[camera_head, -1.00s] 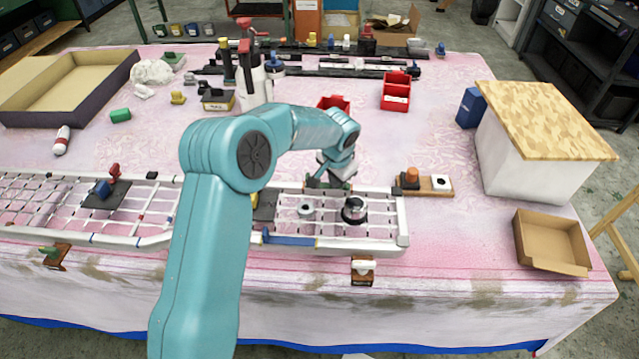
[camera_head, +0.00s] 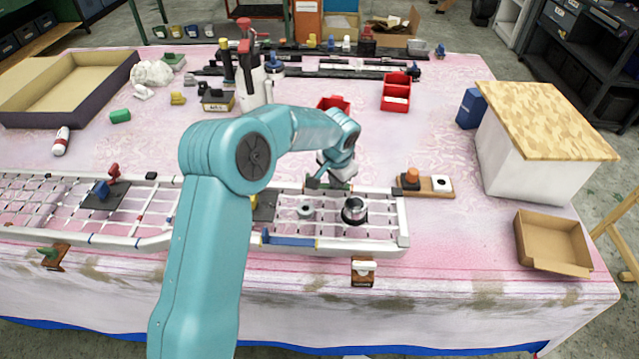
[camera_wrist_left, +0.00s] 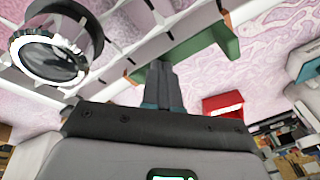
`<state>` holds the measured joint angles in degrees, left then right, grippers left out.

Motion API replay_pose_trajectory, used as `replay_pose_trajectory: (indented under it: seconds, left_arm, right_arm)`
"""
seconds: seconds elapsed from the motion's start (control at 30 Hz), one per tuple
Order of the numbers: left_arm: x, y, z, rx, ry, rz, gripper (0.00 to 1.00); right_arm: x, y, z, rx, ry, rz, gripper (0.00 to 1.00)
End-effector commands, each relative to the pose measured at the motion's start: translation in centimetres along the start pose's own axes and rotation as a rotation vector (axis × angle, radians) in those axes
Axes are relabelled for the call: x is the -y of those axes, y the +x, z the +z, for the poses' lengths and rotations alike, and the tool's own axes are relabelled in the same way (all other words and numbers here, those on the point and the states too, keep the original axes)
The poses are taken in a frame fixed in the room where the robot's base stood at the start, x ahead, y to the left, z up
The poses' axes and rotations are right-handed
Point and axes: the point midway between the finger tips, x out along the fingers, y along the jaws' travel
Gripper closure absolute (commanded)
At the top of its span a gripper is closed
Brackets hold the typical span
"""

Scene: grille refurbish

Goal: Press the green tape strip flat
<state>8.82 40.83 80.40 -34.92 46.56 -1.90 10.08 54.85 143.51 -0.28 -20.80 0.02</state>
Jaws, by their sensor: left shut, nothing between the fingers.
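The green tape strip (camera_wrist_left: 195,52) runs along a rail of the white grille in the left wrist view, with its right end standing up at an angle. Only a sliver of green (camera_head: 341,187) shows in the head view, on the grille's far rail. My left gripper (camera_wrist_left: 156,70) is shut and empty, its fingertips at the strip's left part. I cannot tell how firmly they touch it. In the head view the left gripper (camera_head: 322,180) is partly hidden by its wrist. The grille (camera_head: 385,230) lies along the table's near side. My right gripper is not in view.
A round black and silver part (camera_head: 354,210) sits on the grille close to the gripper, with a pale ring (camera_head: 305,208) beside it. A wooden block with an orange knob (camera_head: 411,175) stands right of the grille.

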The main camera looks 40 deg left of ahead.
Motion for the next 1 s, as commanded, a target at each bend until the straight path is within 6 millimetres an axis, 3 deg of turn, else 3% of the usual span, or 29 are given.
replay_pose_trajectory:
  seconds: [1.0]
  left_arm:
    - [-0.11, 0.25, 0.17, 0.006, 0.001, 0.002, 1.0]
  right_arm:
    - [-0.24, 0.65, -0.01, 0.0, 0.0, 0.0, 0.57]
